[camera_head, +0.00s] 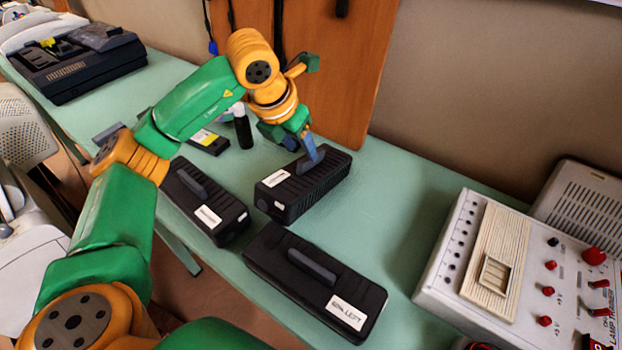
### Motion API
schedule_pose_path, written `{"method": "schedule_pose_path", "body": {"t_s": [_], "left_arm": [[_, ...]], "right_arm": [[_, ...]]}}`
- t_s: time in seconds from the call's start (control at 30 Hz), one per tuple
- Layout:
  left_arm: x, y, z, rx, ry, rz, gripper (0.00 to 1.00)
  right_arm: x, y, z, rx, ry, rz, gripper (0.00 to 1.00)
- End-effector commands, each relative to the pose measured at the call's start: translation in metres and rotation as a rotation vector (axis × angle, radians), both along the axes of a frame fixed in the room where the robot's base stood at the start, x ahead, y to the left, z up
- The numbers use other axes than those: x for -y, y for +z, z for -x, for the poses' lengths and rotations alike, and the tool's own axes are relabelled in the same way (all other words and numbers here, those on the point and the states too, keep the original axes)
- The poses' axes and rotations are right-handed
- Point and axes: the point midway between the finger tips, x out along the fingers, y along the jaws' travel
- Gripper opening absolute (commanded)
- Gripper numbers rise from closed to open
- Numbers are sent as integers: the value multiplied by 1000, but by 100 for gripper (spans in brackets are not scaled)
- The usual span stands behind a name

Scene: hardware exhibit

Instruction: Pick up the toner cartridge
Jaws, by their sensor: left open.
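Three black toner cartridges with raised top handles and white labels lie on the green table. The back one (305,188) is under my left gripper (309,155). That gripper is open and points down at its handle, with a blue finger beside or touching the handle; the exact contact cannot be told. The handle is partly hidden by the gripper. A second cartridge (206,203) lies to the left, partly behind my left arm. The front cartridge (300,275) has a label reading "60% LEFT". My right gripper is out of view.
The green table (390,210) is clear between the cartridges and the grey-white instrument (470,290) on the right. A wooden panel (345,70) stands close behind the back cartridge. A dark bottle (243,130) and a small black box (210,143) stand near my left forearm.

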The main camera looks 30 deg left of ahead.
Motion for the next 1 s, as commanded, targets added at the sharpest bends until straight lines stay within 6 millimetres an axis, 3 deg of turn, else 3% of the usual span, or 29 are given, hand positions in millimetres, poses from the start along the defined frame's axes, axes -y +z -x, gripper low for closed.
{"method": "schedule_pose_path", "body": {"t_s": [0.17, 0.3, 0.5, 0.53, 0.7, 0.73, 1.0], "left_arm": [[4, -26, -14, -6, -1, 0, 52], [5, -46, -22, -3, -1, 0, 52], [5, -49, -23, 1, -1, 1, 52], [5, -49, -23, 0, -1, 1, 50], [5, -49, -23, 0, -2, 0, 4], [5, -49, -23, 0, -2, 0, 0], [5, -49, -23, 0, -2, 1, 0]], "right_arm": [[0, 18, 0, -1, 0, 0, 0], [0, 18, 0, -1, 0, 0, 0], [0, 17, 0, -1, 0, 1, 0], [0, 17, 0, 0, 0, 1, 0], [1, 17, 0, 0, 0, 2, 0], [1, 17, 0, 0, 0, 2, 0], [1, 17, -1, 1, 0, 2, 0]]}}
